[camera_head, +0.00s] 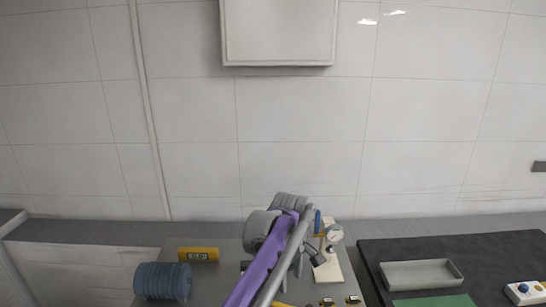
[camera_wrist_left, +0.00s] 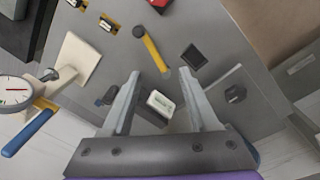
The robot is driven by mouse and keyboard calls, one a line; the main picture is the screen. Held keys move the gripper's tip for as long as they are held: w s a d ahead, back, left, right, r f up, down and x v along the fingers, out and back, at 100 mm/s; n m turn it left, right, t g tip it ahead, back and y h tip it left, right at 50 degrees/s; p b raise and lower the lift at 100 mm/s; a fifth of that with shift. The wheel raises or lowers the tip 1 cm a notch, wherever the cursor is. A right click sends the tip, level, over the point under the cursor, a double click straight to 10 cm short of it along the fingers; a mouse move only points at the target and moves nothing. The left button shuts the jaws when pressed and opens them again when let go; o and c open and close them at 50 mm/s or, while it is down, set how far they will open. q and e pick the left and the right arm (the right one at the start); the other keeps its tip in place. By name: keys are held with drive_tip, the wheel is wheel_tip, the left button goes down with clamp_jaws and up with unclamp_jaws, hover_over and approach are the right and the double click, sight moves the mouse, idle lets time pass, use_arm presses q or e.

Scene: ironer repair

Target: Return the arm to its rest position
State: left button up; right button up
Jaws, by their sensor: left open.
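My left arm (camera_head: 262,262), with a purple link and grey joints, rises from the bottom middle of the head view over the grey work surface. Its left gripper shows clearly in the left wrist view (camera_wrist_left: 160,76), with two pale fingers spread apart. Nothing is held between them. A small dark block with a white face (camera_wrist_left: 160,103) shows between the fingers; I cannot tell how far below them it is. In the head view the arm hides most of the gripper. My right gripper is in neither view.
A dial gauge on a pale stand (camera_head: 335,233) is close right of the arm. A blue ribbed cylinder (camera_head: 163,281) and yellow level (camera_head: 198,254) are left. A grey tray (camera_head: 420,274) lies on a dark mat right. A yellow-handled tool (camera_wrist_left: 152,48) lies beyond the fingertips.

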use_arm(q)
drive_tip(key=s+a+m+t, duration=0.2)
drive_tip(key=s+a+m, duration=0.3)
drive_tip(key=s+a, duration=0.85)
drive_tip(key=s+a+f+m+t, duration=0.2)
drive_tip(key=s+a+f+m, duration=0.2)
drive_tip(key=s+a+f, duration=0.5)
drive_tip(key=s+f, duration=0.1)
drive_tip(key=s, duration=0.2)
drive_tip(key=shift+s+a+f+t, duration=0.2)
drive_tip(key=shift+a+t, duration=0.1)
drive_tip(key=shift+t, duration=0.1)
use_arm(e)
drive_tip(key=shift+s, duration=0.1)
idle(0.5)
